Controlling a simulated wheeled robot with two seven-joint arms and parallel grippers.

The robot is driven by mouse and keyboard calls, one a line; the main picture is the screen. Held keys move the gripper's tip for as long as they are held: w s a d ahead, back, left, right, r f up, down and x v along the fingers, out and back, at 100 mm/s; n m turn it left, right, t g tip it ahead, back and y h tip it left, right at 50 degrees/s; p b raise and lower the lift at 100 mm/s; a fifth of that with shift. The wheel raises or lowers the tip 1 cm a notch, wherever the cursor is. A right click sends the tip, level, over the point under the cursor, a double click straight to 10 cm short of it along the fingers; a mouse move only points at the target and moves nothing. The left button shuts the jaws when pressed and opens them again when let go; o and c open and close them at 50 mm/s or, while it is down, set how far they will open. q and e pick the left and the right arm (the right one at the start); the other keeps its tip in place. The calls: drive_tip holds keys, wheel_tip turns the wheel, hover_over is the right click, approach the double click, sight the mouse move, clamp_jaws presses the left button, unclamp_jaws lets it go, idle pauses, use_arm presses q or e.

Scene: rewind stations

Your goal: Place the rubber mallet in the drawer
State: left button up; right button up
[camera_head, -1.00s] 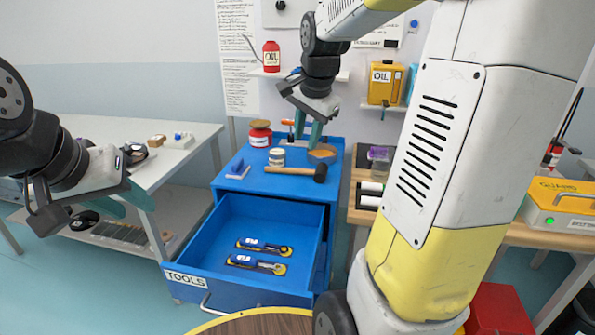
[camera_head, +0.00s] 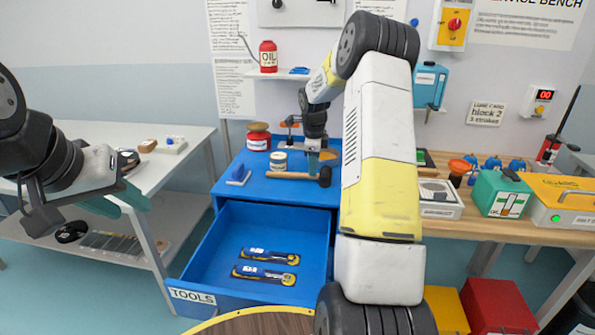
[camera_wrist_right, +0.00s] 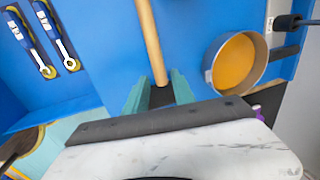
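The rubber mallet, with a wooden handle (camera_head: 290,175) and a black head (camera_head: 325,177), lies on top of the blue cabinet (camera_head: 262,190). The drawer (camera_head: 225,232) labelled TOOLS is pulled open below it and holds two blue-handled wrenches (camera_head: 271,256). My right gripper (camera_head: 313,168) is down at the mallet, close to its head. In the right wrist view its teal fingers (camera_wrist_right: 163,93) are apart, with the handle (camera_wrist_right: 150,40) running between them; contact cannot be told. My left gripper (camera_head: 118,200) hangs at the left, empty, its fingers apart.
An orange-filled pan (camera_wrist_right: 235,62) stands close beside my right gripper. A white table (camera_head: 170,165) is left; a wooden bench (camera_head: 490,222) is right.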

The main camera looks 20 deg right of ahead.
drive_tip(key=f, duration=0.3)
drive_tip(key=shift+w+f, duration=0.25)
drive_tip(key=shift+w, duration=0.1)
clamp_jaws()
drive_tip(key=shift+r, duration=0.1)
idle(1.0)
